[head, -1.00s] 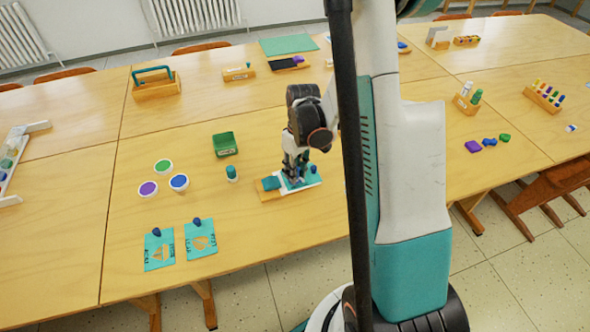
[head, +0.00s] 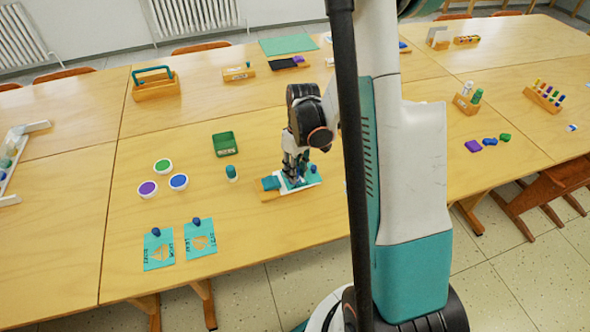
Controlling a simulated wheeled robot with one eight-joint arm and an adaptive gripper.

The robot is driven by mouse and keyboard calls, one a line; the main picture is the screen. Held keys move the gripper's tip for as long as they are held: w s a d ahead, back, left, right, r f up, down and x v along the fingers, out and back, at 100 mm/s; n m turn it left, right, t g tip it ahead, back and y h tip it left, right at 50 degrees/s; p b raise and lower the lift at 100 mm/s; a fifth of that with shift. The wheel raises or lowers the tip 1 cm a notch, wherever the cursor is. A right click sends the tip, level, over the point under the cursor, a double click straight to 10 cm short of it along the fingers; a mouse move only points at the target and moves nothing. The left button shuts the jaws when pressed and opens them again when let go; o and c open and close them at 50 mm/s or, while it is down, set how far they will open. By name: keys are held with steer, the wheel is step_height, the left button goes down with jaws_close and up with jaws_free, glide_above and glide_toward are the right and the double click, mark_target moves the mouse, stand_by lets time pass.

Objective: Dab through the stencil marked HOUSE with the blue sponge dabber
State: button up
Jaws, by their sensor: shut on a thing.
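My gripper (head: 293,181) points down over a wooden board (head: 270,195) near the table's front edge. A teal stencil (head: 316,179) lies on the board, with a dark blue knob (head: 313,169) at its right. Its marking is hidden or too small to read. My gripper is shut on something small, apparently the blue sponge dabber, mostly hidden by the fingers. I cannot tell whether it touches the stencil. A white dish of blue paint (head: 178,181) stands to the left. Two more teal stencils with blue knobs, one with a boat-like cutout (head: 158,262) and one with a leaf-like cutout (head: 200,249), lie front left.
Purple (head: 147,188) and green (head: 162,166) paint dishes stand near the blue one. A teal-topped white item (head: 231,173) stands close left of the board. A green tray (head: 225,144) lies behind it. The table front between stencils and board is clear.

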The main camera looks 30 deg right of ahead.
stand_by(0.4)
steer(key=shift+r+p, duration=2.25)
steer(key=shift+r, duration=1.25)
steer(key=shift+f, duration=0.1)
steer(key=shift+h, duration=0.7)
steer(key=shift+s+d+f+b, duration=0.1)
steer(key=shift+d+f+b, duration=0.2)
steer(key=shift+f+b, duration=0.65)
steer(key=shift+s+d+f+b, duration=0.1)
steer(key=shift+d+f+b, duration=0.25)
steer(key=shift+f+b, duration=0.6)
steer(key=shift+s+d+f+b, duration=0.1)
steer(key=shift+d+f+b, duration=0.2)
steer(key=shift+f+b, duration=0.65)
steer(key=shift+f, duration=0.15)
steer(key=shift+f+b, duration=0.45)
steer(key=shift+f, duration=0.1)
steer(key=shift+r, duration=0.1)
